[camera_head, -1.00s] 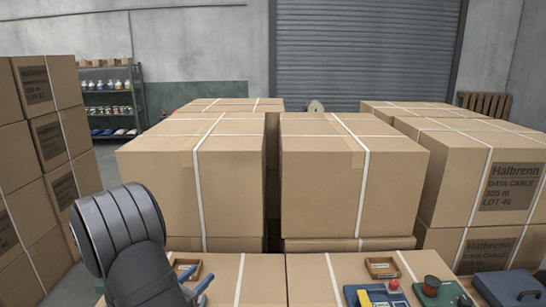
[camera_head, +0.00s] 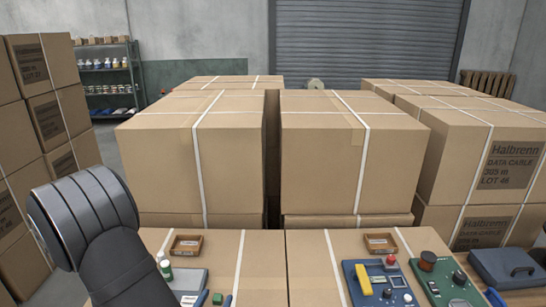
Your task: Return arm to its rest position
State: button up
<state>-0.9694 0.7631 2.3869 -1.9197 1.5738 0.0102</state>
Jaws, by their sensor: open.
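My arm shows as a dark, ribbed rounded link (camera_head: 82,215) with a dark forearm (camera_head: 125,272) at the lower left. The forearm runs down to the bottom edge of the picture. I cannot make out my gripper in this view. No object is seen held.
Large strapped cartons (camera_head: 228,160) stand close ahead, with more stacked at left (camera_head: 60,115) and right (camera_head: 480,155). A blue panel with switches (camera_head: 378,290), a green panel (camera_head: 445,285), a wooden tray (camera_head: 186,245) and a small bottle (camera_head: 165,268) are in front.

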jog(key=a+f, duration=0.2)
jog(key=a, duration=0.1)
jog(key=a+f, duration=0.2)
jog(key=a, duration=0.2)
jog(key=s+a+f, duration=0.1)
jog(key=a+f, duration=0.1)
jog(key=a, duration=0.2)
jog(key=shift+f, duration=0.35)
jog(key=shift+w+d+f, duration=0.1)
jog(key=shift+d+f, duration=0.05)
jog(key=shift+f, duration=0.4)
